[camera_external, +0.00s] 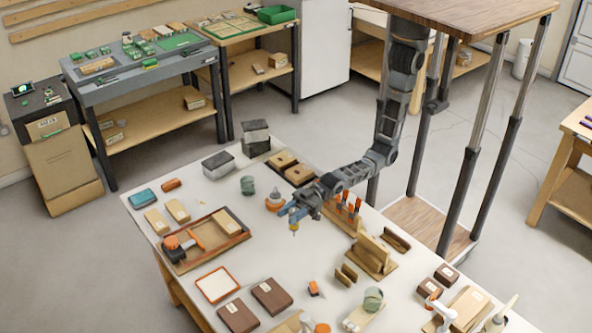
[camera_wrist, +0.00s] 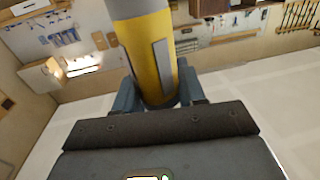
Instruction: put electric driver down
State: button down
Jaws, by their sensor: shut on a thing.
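My gripper (camera_external: 293,213) is above the white-topped bench, over the clear stretch right of the wooden tray. It is shut on a yellow and grey cylindrical tool, which I take to be the electric driver (camera_wrist: 152,48). In the wrist view the blue-grey fingers of my gripper (camera_wrist: 158,98) stand on either side of its yellow body. Its grey end runs out of the top of that view. In the external view only a small yellow part of the driver (camera_external: 294,228) shows below the fingers, apparently off the bench top.
The wooden tray (camera_external: 243,238) holds an orange and black power tool (camera_external: 180,247). An orange-rimmed white panel (camera_external: 216,285) and brown boxes (camera_external: 272,297) lie in front. An orange-based bottle (camera_external: 274,201) and a rack of orange-handled tools (camera_external: 345,208) stand close to my gripper. Bare bench (camera_external: 265,250) lies below.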

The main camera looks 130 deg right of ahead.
jog(key=s+d+f+m+h+p, duration=0.1)
jog(key=d+h, duration=0.1)
jog(key=d, duration=0.7)
jog(key=shift+d+f, duration=0.25)
jog(key=shift+f, duration=0.05)
jog(key=shift+s, duration=0.1)
